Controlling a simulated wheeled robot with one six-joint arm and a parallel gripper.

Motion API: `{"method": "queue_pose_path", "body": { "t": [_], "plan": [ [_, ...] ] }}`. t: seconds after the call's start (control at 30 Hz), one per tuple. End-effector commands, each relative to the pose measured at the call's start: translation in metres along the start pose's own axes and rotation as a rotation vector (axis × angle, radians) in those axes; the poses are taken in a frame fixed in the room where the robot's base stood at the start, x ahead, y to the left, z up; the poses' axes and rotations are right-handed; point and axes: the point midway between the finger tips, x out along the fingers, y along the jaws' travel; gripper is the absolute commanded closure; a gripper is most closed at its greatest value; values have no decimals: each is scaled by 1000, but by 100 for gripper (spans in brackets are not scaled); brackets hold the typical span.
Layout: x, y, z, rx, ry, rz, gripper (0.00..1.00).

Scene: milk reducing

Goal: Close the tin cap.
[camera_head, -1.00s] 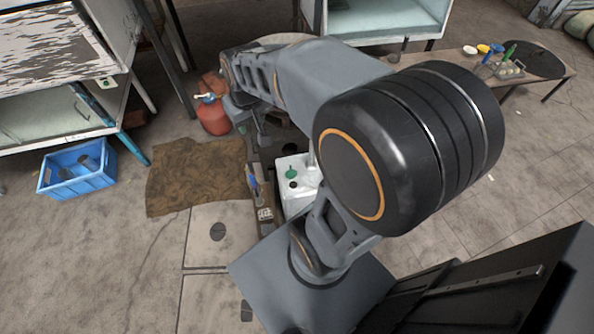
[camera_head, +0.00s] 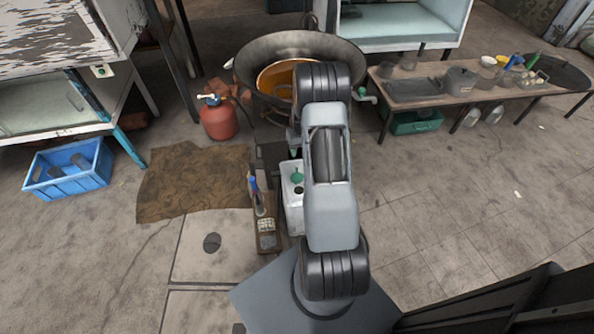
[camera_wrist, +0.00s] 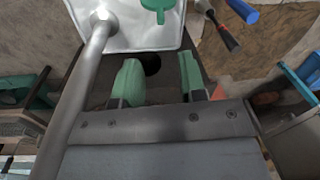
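In the wrist view, the tin's pale metal top (camera_wrist: 135,32) is at the upper middle and the green cap (camera_wrist: 158,6) is cut by the top edge. My gripper (camera_wrist: 162,76) is open, its two green-padded fingers apart with nothing held between them. A dark round spot (camera_wrist: 151,64) shows between the fingers. The gripper is mostly hidden in the head view.
A large pan (camera_head: 258,50) and a red gas bottle (camera_head: 219,121) stand behind. A low bench (camera_head: 452,97) is at the right. A grey rod (camera_wrist: 80,85) crosses the wrist view's left.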

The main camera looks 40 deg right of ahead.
Motion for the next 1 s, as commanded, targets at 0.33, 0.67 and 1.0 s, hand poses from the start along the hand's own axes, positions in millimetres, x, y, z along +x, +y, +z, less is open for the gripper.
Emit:
{"method": "queue_pose_path", "body": {
  "t": [0.33, 0.67, 1.0],
  "plan": [
    [70, -1, 1, 0, -3, -1, 62],
    [106, -1, 0, -1, 0, 0, 62],
    [112, -1, 0, -1, 0, 0, 62]
  ]
}}
